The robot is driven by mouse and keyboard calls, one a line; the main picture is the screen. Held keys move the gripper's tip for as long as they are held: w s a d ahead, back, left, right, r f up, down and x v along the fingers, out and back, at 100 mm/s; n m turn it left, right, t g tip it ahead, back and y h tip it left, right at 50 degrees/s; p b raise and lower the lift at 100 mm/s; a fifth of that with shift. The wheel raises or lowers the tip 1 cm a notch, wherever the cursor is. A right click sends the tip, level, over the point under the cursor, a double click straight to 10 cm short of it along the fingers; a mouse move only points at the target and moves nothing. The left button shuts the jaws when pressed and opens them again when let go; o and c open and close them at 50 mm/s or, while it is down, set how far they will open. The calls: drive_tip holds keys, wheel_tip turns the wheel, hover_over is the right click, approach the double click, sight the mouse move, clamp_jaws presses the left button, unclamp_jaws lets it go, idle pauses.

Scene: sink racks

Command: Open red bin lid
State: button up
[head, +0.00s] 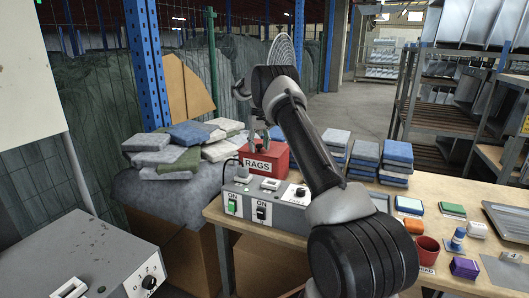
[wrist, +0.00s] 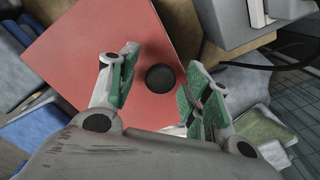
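The red bin (head: 270,157), labelled RAGS, stands on the wooden table behind the grey switch box. In the wrist view its flat red lid (wrist: 95,60) fills the upper middle, with a round black knob (wrist: 160,77) on it. The lid appears closed. My gripper (wrist: 163,65) is open above the lid, its green-padded fingers on either side of the knob with visible gaps. I cannot tell how far above the knob the fingertips are.
The grey switch box (head: 268,205) stands in front of the bin. Folded cloths (head: 180,140) are piled at left, and blue cloth stacks (head: 396,158) stand at right. A red cup (head: 427,250) and a purple box (head: 464,268) are near the table's front right.

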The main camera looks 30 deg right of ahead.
wheel_tip(320, 180, up, 7)
drive_tip(key=shift+r, duration=0.2)
drive_tip(key=f, duration=0.1)
drive_tip(key=s+f, duration=0.2)
drive_tip(key=f, duration=0.1)
drive_tip(key=shift+a, duration=0.25)
drive_tip(key=s+a+g, duration=0.1)
drive_tip(key=s+a, duration=0.1)
drive_tip(key=s, duration=0.6)
drive_tip(key=shift+s+a+f, duration=0.15)
drive_tip(key=shift+f, duration=0.3)
